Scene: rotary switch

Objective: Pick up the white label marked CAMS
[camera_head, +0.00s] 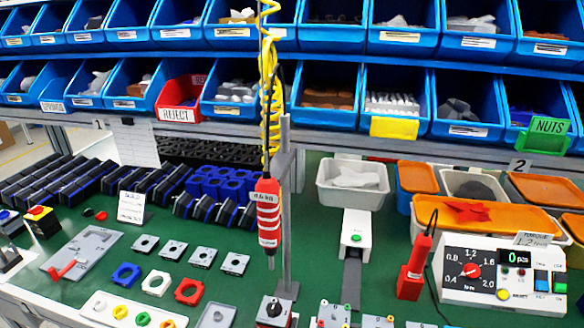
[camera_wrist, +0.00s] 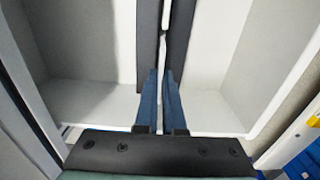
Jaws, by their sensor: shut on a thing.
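My gripper (camera_wrist: 162,78) shows in the wrist view with its two blue fingers nearly together. A thin whitish edge (camera_wrist: 163,48) shows in the narrow gap at the fingers, seen edge-on, with no print visible. I cannot read CAMS anywhere with certainty. In the head view, a small white printed card (camera_head: 131,207) stands on the green table at left, beside the dark blue parts; its text is too small to read. My gripper is not visible in the head view.
Rows of blue bins with white labels (camera_head: 171,33) line the shelves, with a red REJECT bin (camera_head: 180,98) among them. A red tool (camera_head: 268,213) hangs on a yellow coiled cord. The wrist view shows pale panels (camera_wrist: 90,45) close on both sides.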

